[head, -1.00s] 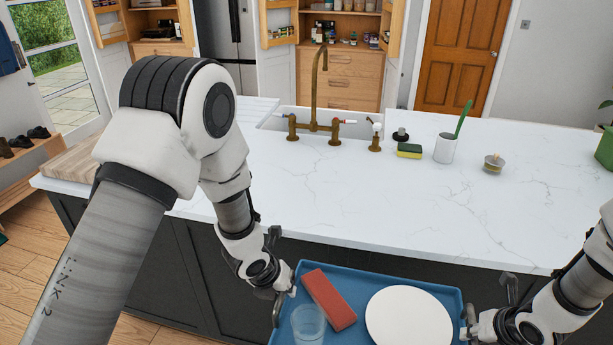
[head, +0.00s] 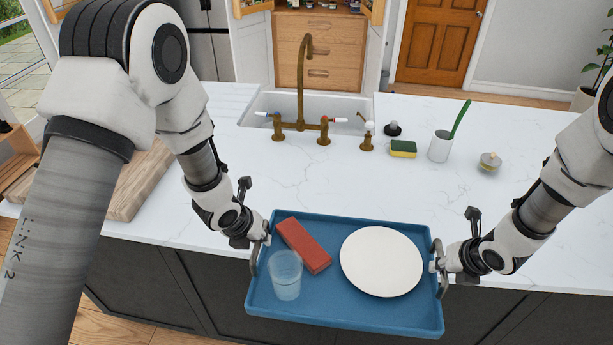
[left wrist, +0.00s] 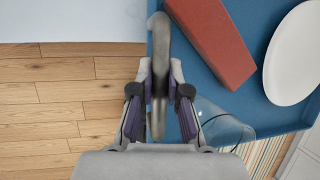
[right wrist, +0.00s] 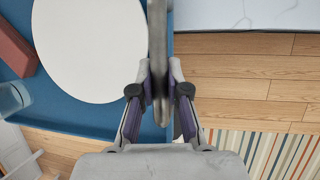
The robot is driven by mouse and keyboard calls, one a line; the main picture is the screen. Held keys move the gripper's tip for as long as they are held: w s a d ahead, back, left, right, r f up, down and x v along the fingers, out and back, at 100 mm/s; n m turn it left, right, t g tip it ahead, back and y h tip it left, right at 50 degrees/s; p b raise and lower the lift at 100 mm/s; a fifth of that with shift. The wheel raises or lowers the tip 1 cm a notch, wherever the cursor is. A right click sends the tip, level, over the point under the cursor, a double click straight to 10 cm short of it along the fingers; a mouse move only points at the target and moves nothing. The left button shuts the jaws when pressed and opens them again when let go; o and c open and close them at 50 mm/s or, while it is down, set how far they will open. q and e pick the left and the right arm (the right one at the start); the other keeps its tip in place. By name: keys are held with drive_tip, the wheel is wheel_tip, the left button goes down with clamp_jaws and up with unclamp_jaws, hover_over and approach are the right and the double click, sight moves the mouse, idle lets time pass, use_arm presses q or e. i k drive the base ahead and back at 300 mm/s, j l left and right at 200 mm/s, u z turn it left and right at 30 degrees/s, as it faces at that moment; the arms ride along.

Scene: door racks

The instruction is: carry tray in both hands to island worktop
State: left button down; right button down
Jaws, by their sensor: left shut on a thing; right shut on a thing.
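A blue tray (head: 340,312) is held between my two grippers, its far part overlapping the front edge of the white island worktop (head: 330,180) in the head view. On it are a red block (head: 304,246), a clear cup (head: 286,276) and a white plate (head: 381,261). My left gripper (head: 262,238) is shut on the tray's left handle; the handle shows between its fingers in the left wrist view (left wrist: 159,85). My right gripper (head: 438,264) is shut on the right handle, also in the right wrist view (right wrist: 159,85). I cannot tell whether the tray touches the worktop.
A brass tap (head: 305,90) and sink stand at the back. A sponge (head: 403,149), a white cup with a green brush (head: 440,146) and a small jar (head: 489,163) stand back right. A wooden board (head: 140,185) lies at left. The worktop's middle is clear.

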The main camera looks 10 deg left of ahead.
sight(313, 206)
drive_tip(key=i+j, duration=0.6)
drive_tip(key=i, duration=0.15)
